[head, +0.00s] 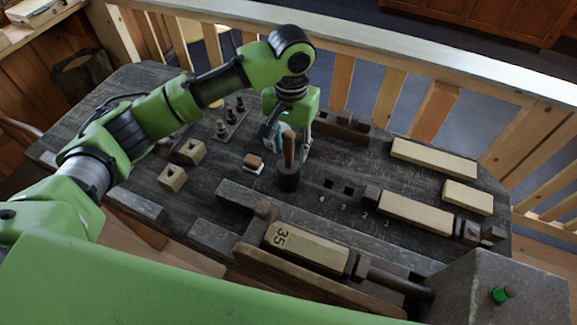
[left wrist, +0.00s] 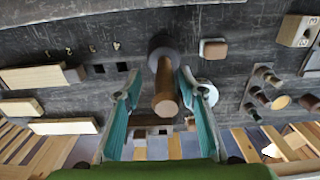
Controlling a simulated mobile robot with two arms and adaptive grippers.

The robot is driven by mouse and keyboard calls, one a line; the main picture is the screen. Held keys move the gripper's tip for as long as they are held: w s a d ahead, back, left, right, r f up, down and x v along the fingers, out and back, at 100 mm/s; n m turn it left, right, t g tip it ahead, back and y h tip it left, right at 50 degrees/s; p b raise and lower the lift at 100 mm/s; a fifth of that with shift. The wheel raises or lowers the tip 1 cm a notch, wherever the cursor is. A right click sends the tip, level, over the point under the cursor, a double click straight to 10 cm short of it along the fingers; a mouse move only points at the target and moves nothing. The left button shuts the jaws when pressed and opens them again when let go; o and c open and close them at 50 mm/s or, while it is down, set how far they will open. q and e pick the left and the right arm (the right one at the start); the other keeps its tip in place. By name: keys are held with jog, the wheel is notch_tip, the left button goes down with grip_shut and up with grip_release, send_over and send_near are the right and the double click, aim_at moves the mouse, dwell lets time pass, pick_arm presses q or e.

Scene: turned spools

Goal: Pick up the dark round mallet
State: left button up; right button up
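The mallet stands upright on the dark workbench (head: 330,215), with its dark round head (head: 289,179) down and its brown wooden handle (head: 289,150) pointing up. My left gripper (head: 289,138) is at the upper handle in the head view. In the left wrist view the gripper (left wrist: 158,80) is open, with its teal-lined fingers on either side of the handle (left wrist: 167,95). A gap shows beside the handle, more clearly on the left. The dark head (left wrist: 160,47) lies beyond the fingertips. My right gripper is not in view.
A small brown-and-white block (head: 253,164) sits just left of the mallet. Wooden blocks with holes (head: 190,151) and a rack of turned pieces (head: 222,128) are farther left. Pale wooden bars (head: 415,212) lie right. A lathe-like fixture holds a block marked 35 (head: 305,247) in front.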

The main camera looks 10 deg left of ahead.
aim_at(288, 158)
pick_arm(q)
jog(key=shift+a+f+p, duration=0.15)
jog(key=shift+f+p, duration=0.15)
jog(key=shift+f, duration=0.3)
jog(key=f, duration=0.1)
jog(key=f+p, duration=0.1)
jog(key=f, duration=0.1)
jog(key=shift+w+a+f, duration=0.2)
jog(key=shift+f, duration=0.4)
grip_shut()
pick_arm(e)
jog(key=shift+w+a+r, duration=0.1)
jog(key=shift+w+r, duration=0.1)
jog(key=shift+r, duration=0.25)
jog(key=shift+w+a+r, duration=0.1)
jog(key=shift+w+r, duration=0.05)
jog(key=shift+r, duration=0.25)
